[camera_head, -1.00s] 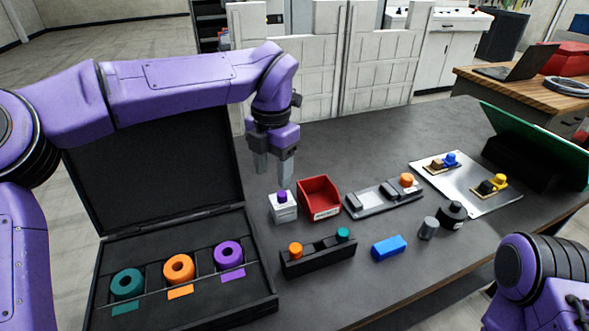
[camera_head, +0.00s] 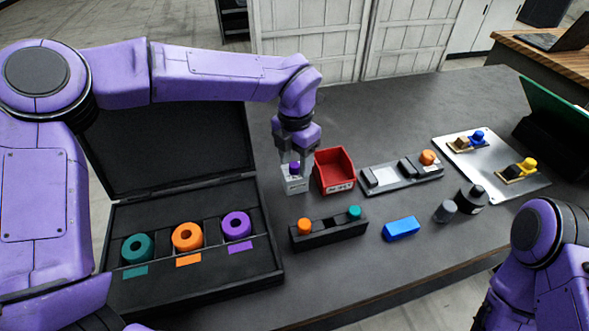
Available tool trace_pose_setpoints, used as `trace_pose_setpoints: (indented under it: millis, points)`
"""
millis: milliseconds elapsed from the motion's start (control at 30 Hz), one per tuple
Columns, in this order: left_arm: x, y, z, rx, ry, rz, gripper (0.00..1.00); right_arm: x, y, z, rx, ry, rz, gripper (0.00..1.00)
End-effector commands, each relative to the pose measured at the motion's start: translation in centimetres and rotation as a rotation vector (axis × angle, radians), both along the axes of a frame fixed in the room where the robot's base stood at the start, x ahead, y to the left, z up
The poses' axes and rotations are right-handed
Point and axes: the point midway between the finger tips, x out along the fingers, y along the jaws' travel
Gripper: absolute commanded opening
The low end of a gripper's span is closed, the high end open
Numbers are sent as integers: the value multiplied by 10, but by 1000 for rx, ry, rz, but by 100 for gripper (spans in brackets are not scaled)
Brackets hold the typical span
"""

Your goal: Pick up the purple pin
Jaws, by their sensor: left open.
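The purple pin (camera_head: 295,168) stands upright in a small light-grey block (camera_head: 294,186) on the dark table, left of the red bin. Only its purple top shows. My left gripper (camera_head: 295,165) points down over the block, with its open fingers around or just behind the pin's top. I cannot tell whether the fingers touch it. My right arm comes in at the lower right, but its gripper is outside the view.
The red bin (camera_head: 335,170) stands close to the right of the grey block. A black holder (camera_head: 329,229) with orange and teal pins is in front. An open black case (camera_head: 190,285) with teal, orange and purple rings lies at left. A grey tray (camera_head: 399,178) and blue block (camera_head: 401,229) are to the right.

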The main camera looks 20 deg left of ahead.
Motion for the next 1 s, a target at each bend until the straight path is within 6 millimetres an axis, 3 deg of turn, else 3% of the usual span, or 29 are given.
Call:
trace_pose_setpoints:
  millis: [133, 167, 300, 333, 733, 867, 1000]
  points:
    - [0, 0, 0, 0, -1, 0, 56, 0, 0, 0, 0, 0, 0, 43]
    - [0, 0, 0, 0, -1, 0, 50, 0, 0, 0, 0, 0, 0, 43]
    - [0, 0, 0, 0, -1, -1, 4, 0, 0, 0, 0, 0, 0, 43]
    - [0, 0, 0, 0, -1, -1, 0, 0, 0, 0, 0, 0, 0, 43]
    - [1, 0, 8, -1, -4, -1, 0, 0, 0, -1, 0, 0, 0, 43]
    - [1, 0, 27, 0, -5, 0, 0, 0, 0, -3, 0, 0, 0, 43]
    - [1, 0, 60, -1, -6, 1, 0, 0, 0, -5, 0, 0, 0, 43]
